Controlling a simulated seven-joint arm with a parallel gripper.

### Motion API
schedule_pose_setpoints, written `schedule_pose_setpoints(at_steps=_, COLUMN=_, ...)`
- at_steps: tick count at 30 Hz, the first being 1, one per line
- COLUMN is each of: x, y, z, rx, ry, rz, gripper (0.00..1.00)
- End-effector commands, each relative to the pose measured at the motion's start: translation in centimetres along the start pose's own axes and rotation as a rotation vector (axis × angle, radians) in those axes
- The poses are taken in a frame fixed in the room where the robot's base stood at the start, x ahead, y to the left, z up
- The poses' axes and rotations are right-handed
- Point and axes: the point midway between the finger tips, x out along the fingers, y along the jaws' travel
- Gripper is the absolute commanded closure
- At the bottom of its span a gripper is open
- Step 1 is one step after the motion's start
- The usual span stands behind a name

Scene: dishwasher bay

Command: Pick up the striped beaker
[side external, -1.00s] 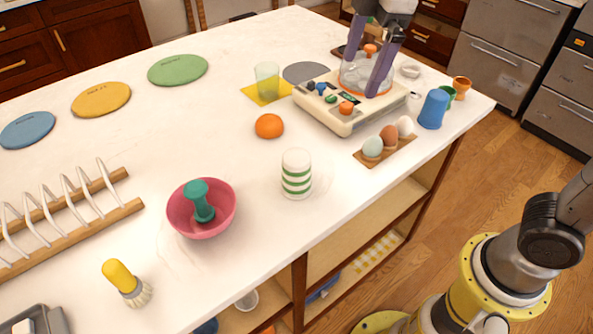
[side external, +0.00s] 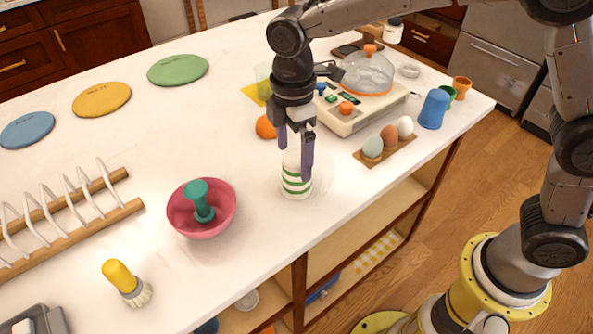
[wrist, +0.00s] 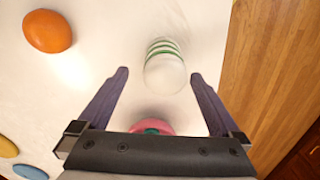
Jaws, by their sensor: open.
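The striped beaker (side external: 296,184) is white with green bands and stands upright on the white counter. My gripper (side external: 295,160) is just above it in the side view, with its purple fingers pointing down and partly covering the beaker's upper part. In the wrist view the beaker (wrist: 165,70) shows its pale round top, with green stripes beyond. My gripper (wrist: 158,78) is open there, with the beaker's top between the lines of the two fingers, slightly ahead of the tips and nearer the right one. No contact shows.
A pink bowl (side external: 221,221) holding a teal object (side external: 198,199) stands left of the beaker. An orange (side external: 265,127) is behind my gripper. An egg holder (side external: 369,160) with eggs and an appliance (side external: 341,123) stand to the right. The counter edge is close in front.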

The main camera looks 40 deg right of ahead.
Motion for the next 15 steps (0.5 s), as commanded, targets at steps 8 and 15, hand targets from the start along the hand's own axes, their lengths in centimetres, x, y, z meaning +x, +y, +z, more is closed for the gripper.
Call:
schedule_pose_setpoints(at_steps=8, x=2.5, y=-0.5, z=0.1, rx=0.0, ry=-0.003, rz=-0.003, gripper=0.0)
schedule_pose_setpoints(at_steps=15, x=5.3, y=-0.6, z=0.1, rx=0.001, ry=-0.001, rz=-0.001, gripper=0.0)
